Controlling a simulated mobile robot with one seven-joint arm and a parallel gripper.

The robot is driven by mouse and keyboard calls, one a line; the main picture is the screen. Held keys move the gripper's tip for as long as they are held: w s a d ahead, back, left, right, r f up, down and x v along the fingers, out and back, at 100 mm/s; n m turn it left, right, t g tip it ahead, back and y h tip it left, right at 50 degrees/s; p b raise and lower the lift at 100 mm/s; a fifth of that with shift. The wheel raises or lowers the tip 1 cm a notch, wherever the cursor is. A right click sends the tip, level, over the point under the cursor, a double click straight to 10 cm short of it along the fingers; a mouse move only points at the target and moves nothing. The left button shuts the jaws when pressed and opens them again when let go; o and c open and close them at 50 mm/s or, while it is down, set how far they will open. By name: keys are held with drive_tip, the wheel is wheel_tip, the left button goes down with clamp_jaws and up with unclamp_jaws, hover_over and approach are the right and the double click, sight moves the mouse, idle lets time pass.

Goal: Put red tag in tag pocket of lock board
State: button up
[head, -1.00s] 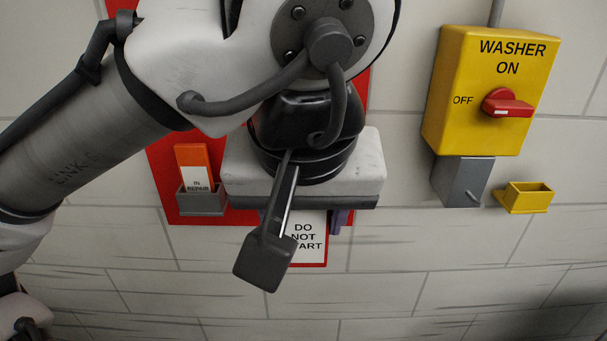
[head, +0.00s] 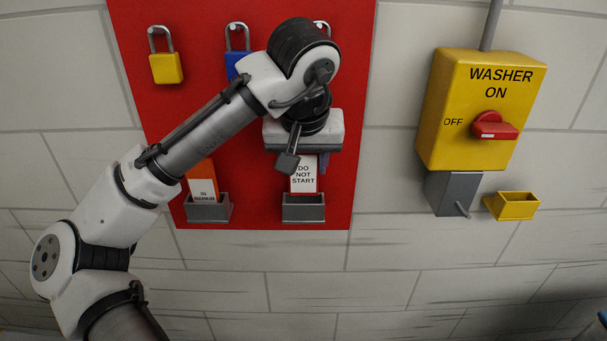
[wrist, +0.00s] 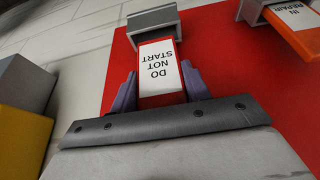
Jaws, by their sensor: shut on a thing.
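The red tag (head: 304,177), with a white "DO NOT START" label, is held by my gripper (head: 308,160). It points down in front of the red lock board (head: 205,30). In the wrist view the purple fingers are shut on the sides of the tag (wrist: 158,70). The right grey tag pocket (head: 303,208) is directly below the tag in the head view. It also shows in the wrist view (wrist: 152,20). The tag's lower end is close to the pocket's mouth; I cannot tell whether it is inside.
The left pocket (head: 208,209) holds an orange "IN REPAIR" tag (head: 202,182). Yellow (head: 166,68) and blue padlocks (head: 234,66) hang above. A yellow washer switch box (head: 480,110) and small yellow bin (head: 514,206) are on the right wall. The wall between board and box is clear.

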sight(303, 176)
wheel_tip(303, 176, down, 4)
drive_tip(key=shift+r+p, duration=0.15)
drive_tip(key=shift+p, duration=0.6)
drive_tip(key=shift+w+f, duration=0.15)
drive_tip(key=shift+f, duration=0.25)
drive_tip(key=shift+f, duration=0.1)
drive_tip(key=shift+f, duration=0.15)
drive_tip(key=o, duration=1)
drive_tip(key=shift+o, duration=0.2)
drive_tip(key=shift+r, duration=0.2)
drive_tip(key=shift+r, duration=0.2)
drive_tip(key=b+v, duration=0.2)
drive_tip(key=v, duration=0.9)
drive_tip(key=shift+s+r, duration=0.25)
drive_tip(key=shift+r, duration=0.1)
